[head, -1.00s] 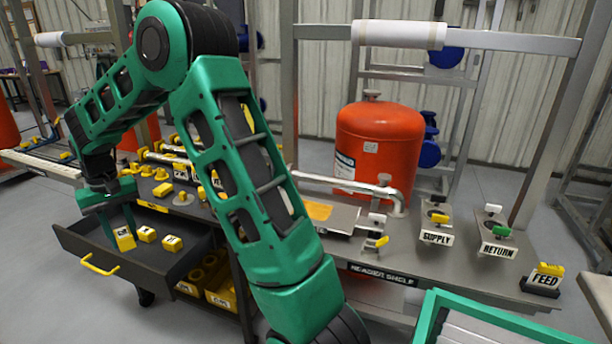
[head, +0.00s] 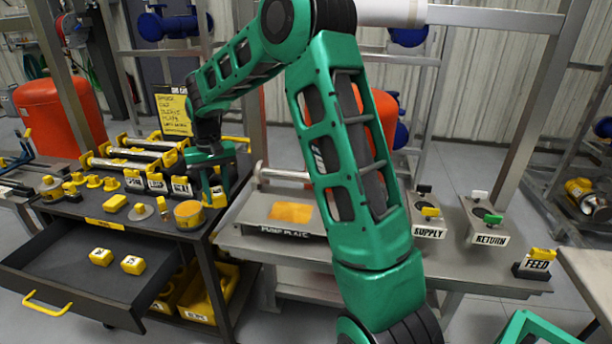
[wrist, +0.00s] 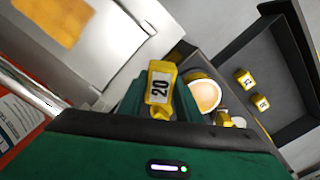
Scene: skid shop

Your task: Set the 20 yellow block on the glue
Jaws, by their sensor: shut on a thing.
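My gripper (head: 215,186) is shut on the yellow block marked 20 (wrist: 159,88). The block also shows between the fingers in the head view (head: 215,199). My gripper holds it near the right edge of the black cart, left of the pump plate. A flat orange patch (head: 291,212), which looks like the glue, lies on the grey pump plate (head: 262,207). The patch also shows at the upper left of the wrist view (wrist: 50,18). The block is apart from this patch.
A yellow round pot (head: 188,222) with a pale orange top stands on the cart close to my gripper. The open drawer (head: 60,265) holds two yellow blocks. Labelled posts and several rollers stand behind the pot. SUPPLY and RETURN valves stand on the shelf at right.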

